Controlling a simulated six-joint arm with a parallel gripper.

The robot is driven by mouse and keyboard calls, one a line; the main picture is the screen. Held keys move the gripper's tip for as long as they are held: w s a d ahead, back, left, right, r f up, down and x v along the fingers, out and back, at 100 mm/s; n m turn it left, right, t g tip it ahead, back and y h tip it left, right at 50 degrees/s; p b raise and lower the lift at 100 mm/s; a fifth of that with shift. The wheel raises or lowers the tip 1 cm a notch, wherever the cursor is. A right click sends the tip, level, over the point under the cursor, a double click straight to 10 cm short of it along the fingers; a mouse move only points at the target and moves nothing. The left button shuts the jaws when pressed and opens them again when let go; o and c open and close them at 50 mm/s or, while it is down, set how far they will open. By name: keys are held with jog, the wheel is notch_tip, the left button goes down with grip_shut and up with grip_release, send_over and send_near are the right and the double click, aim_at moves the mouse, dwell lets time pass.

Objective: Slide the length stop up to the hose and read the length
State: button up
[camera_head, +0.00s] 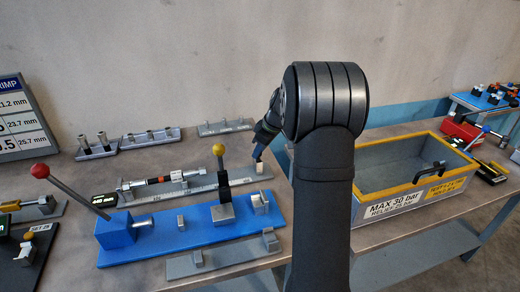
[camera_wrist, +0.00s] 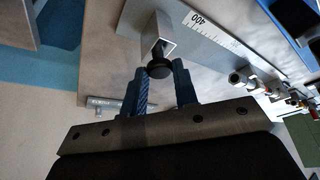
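The length stop is a small pale metal block with a black round knob, at the right end of the grey measuring rail. It shows in the head view (camera_head: 262,169) and, close up, in the wrist view (camera_wrist: 158,40). The rail (camera_head: 225,182) carries a scale; "400" shows near the stop. The hose (camera_head: 158,181), black with a red band and metal end fittings, lies on the rail to the left, clear of the stop.
A blue press (camera_head: 185,232) with red- and yellow-knobbed levers stands in front of the rail. A yellow-rimmed test box (camera_head: 400,190) is at the right. Small racks (camera_head: 152,138) stand behind. The rail between hose and stop looks clear.

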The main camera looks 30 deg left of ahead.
jog(key=s+a, duration=0.8)
jog(key=shift+s+a, duration=0.35)
jog(key=o, duration=0.7)
jog(key=v, duration=1.7)
jog(key=shift+d+r, duration=0.15)
